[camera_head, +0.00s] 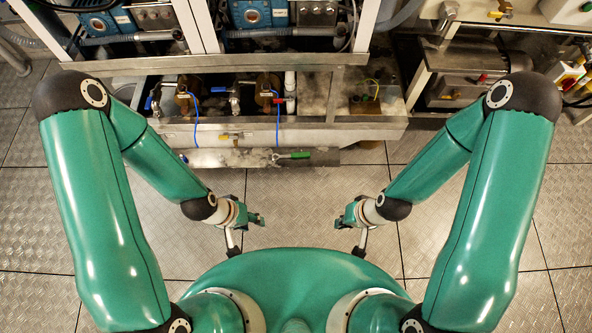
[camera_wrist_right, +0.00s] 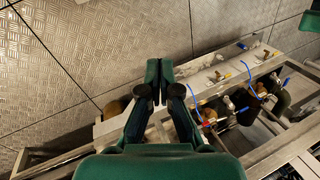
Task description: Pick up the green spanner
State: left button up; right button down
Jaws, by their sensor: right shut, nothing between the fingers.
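A small green bar with a pale end, which looks like the green spanner (camera_head: 293,155), lies along the low ledge at the front of the machine in the head view. I cannot make it out in the right wrist view. My left gripper (camera_head: 257,219) hangs over the floor, below and left of the spanner, apart from it. It is too small to tell whether it is open. My right gripper (camera_head: 346,217) hangs below and right of the spanner, also apart from it. In the right wrist view its fingers (camera_wrist_right: 159,71) are together with nothing between them.
A metal trough (camera_head: 220,133) with brass valves and blue tubes stands behind the ledge; it also shows in the right wrist view (camera_wrist_right: 205,75). Blue pumps (camera_head: 250,13) sit above it. A motor (camera_head: 465,85) stands at right. The plated floor (camera_head: 300,195) between my grippers is clear.

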aim_at(307, 154)
jog(key=k, duration=0.1)
jog(key=z, duration=0.05)
jog(key=i, duration=1.15)
jog(key=u, duration=0.05)
